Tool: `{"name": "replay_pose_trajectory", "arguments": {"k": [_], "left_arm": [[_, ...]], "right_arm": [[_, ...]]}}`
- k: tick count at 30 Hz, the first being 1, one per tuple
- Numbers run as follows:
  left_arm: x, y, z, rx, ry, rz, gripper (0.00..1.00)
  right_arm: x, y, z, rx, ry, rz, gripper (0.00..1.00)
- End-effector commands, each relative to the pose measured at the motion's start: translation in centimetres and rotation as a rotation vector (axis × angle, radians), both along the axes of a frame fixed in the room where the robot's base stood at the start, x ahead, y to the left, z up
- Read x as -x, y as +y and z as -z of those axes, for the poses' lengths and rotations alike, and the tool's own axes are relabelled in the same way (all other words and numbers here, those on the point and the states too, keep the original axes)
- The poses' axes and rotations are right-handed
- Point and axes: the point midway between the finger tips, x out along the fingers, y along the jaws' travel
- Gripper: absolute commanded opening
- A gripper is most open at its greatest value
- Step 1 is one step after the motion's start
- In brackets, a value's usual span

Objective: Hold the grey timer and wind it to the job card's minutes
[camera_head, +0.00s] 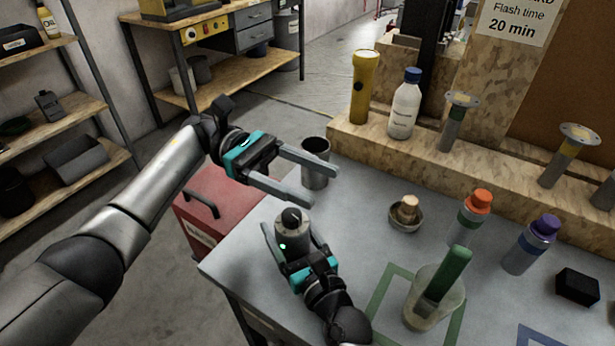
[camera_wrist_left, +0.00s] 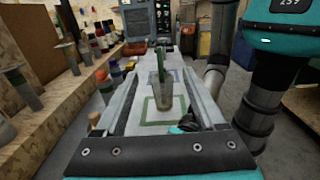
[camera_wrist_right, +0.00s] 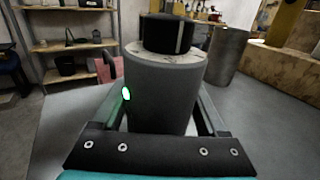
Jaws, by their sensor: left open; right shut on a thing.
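The grey timer (camera_head: 291,238) is a short upright cylinder with a black knob (camera_head: 291,217) on top and a small green light on its side. My right gripper (camera_head: 290,243) is shut around its body near the table's left edge. The right wrist view shows the timer (camera_wrist_right: 163,90) between both fingers, its dial marks too small to read. My left gripper (camera_head: 325,188) is open and empty, above and beyond the timer, apart from the knob. The job card (camera_head: 519,18), partly cut off at the top right, reads "Flash time 20 min".
A metal cup (camera_head: 315,163) stands close behind my left gripper. A small bowl with a brush (camera_head: 406,217), a clear beaker with a green-handled thing (camera_head: 433,297), and orange-capped (camera_head: 470,216) and purple-capped (camera_head: 531,243) bottles stand to the right. A wooden ledge (camera_head: 440,160) borders the back.

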Motion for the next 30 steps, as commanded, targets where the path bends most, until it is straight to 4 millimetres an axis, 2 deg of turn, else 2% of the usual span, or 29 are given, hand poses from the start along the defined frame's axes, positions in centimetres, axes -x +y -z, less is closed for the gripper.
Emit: {"name": "replay_pose_trajectory", "arguments": {"k": [8,17,23,30], "left_arm": [[0.1,-0.1,0.6,0.012,0.004,-0.030,0.72],[0.1,0.1,3.9,0.079,0.009,-0.292,0.72],[0.0,1.4,5.9,0.102,-0.005,-0.518,0.72],[0.1,4.5,7.8,0.093,-0.047,-0.790,0.72]], "right_arm": [[0.0,0.0,0.0,0.000,0.001,0.000,0.10],[0.0,0.0,0.0,0.000,0.001,0.000,0.10],[0.0,0.0,0.0,0.000,0.001,0.000,0.10],[0.0,0.0,0.0,0.000,0.001,0.000,0.10]]}}
